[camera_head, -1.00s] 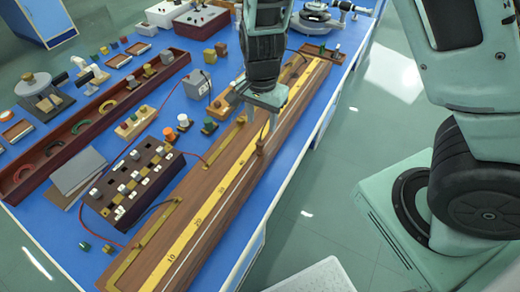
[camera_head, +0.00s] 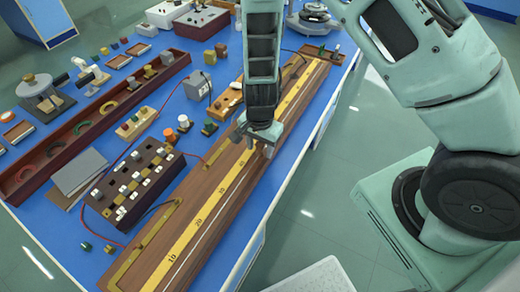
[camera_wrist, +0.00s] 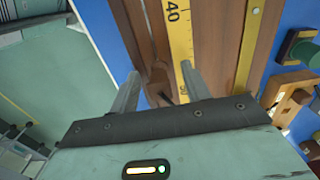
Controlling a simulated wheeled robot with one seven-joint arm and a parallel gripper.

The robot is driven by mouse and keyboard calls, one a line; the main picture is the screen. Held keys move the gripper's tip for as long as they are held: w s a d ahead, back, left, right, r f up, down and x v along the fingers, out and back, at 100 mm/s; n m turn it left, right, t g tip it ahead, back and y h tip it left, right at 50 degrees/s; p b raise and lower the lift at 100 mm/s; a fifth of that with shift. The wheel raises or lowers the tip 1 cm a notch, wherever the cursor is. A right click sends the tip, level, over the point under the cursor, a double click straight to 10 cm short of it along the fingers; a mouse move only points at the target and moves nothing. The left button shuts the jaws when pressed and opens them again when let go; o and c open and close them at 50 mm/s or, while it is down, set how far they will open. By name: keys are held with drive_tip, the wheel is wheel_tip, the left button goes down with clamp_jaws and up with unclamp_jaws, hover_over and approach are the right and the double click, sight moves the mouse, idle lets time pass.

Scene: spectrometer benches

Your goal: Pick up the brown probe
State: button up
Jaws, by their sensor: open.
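The brown probe (camera_wrist: 157,80) shows in the wrist view as a small brown piece with a dark thin part, set against the wooden board. It lies between the two fingers of my gripper (camera_wrist: 160,76), which are open and apart. In the head view my gripper (camera_head: 256,143) points down low over the long wooden board (camera_head: 222,205) with its yellow scale. The probe is mostly hidden there by the fingers. I cannot tell whether either finger touches it.
A dark block with white and brass plugs (camera_head: 135,182) stands left of the board. Terminals (camera_head: 183,123), a grey box (camera_head: 197,86) and thin red wires are close by. The blue bench ends just right of the board, with open floor beyond.

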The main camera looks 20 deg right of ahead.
clamp_jaws()
